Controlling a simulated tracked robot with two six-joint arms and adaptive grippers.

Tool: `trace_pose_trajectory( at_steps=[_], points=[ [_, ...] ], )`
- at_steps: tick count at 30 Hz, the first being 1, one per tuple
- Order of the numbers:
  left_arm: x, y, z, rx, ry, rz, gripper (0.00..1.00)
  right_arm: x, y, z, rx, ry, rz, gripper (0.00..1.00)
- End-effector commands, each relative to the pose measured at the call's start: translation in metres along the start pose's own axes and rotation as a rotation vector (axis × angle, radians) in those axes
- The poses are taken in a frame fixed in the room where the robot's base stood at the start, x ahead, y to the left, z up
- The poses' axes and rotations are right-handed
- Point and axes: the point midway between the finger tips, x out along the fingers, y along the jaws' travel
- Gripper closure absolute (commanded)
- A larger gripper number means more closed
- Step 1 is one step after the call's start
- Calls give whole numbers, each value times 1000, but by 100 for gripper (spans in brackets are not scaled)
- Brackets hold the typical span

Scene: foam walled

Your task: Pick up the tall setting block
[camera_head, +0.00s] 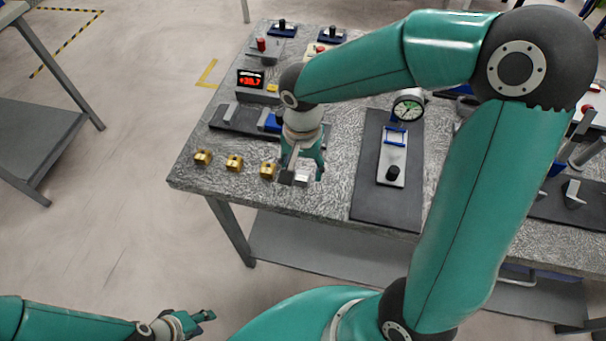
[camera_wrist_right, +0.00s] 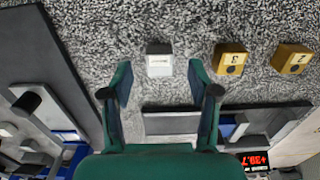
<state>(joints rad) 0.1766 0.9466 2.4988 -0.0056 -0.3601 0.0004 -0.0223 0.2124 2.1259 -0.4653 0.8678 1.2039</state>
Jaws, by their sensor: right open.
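A silver-white block (camera_head: 301,177) with a small dark label sits on the mottled grey table near its front edge; it looks like the setting block, but its height is hard to judge. My right gripper (camera_head: 304,174) points down over it, open and empty. In the right wrist view the block (camera_wrist_right: 159,62) lies between and just beyond the open fingertips (camera_wrist_right: 160,75), with a gap on each side. My left gripper (camera_head: 200,317) is low at the bottom left, away from the table; its opening is unclear.
Several gold numbered blocks (camera_head: 234,162) stand in a row left of the silver block. Behind are a dark fixture (camera_head: 232,121) and a red digital readout (camera_head: 251,79). A dial gauge stand (camera_head: 408,108) on a dark mat (camera_head: 400,207) stands to the right.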

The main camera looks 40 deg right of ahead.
Motion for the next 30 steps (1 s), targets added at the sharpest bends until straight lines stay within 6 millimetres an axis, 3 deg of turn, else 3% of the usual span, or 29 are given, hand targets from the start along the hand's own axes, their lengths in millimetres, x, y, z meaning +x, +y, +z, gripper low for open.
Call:
trace_pose_trajectory(
  at_steps=[4, 12, 23, 30],
  points=[
    [-1, 0, 0, 0, 0, 0, 60, 17, 0, 0, 0, -2, 1, 40],
    [0, 0, 0, 0, 0, 0, 60, 20, 0, 0, 0, 0, 0, 40],
    [0, 0, 0, 0, 0, 0, 60, 19, 0, 0, -1, 0, -1, 100],
    [-1, 0, 0, 0, 0, 0, 60, 19, 0, 0, -1, 0, -1, 100]
  ],
)
